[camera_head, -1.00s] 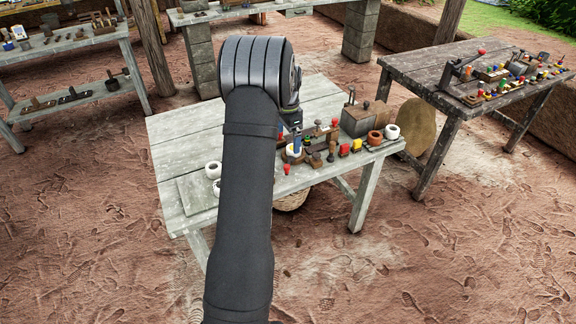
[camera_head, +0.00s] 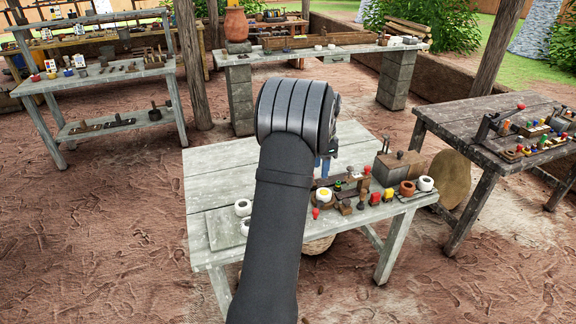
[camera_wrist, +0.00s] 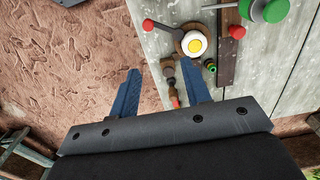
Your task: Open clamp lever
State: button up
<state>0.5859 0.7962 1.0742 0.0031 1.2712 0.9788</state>
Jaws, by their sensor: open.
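My gripper (camera_head: 324,172) hangs at the end of my arm over the near right part of the table (camera_head: 225,160). In the wrist view its two blue fingers (camera_wrist: 160,66) are apart. A small brown piece with a red tip (camera_wrist: 172,85) shows between them; I cannot tell its height against the fingers. Beyond the fingers is a round brown base with a white ring and yellow centre (camera_wrist: 194,43). A dark lever with a red knob (camera_wrist: 148,25) reaches left from it, over the table edge. I cannot tell for certain which part is the clamp lever.
A dark bar (camera_wrist: 228,50) and green and red knobs (camera_wrist: 274,10) stand near the ring.

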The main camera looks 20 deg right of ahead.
jog(key=shift+s+d+f+n, duration=0.2)
jog(key=shift+s+f+n, duration=0.2)
jog(key=c, duration=0.7)
jog(key=s+f+n+t+y, duration=0.1)
jog(key=s+d+f+n+t, duration=0.1)
jog(key=s+n, duration=0.1)
jog(key=s+f+n+y, duration=0.1)
jog(key=f+n, duration=0.1)
jog(key=shift+s+d+t+y, duration=0.3)
jog(key=shift+t, duration=0.1)
grip_shut()
jog(key=s+d+f+n+t, duration=0.3)
jog(key=s+d+n+t, duration=0.1)
jog(key=s+n, duration=0.2)
jog(key=shift+s+f, duration=0.3)
jog(key=shift+s, duration=0.6)
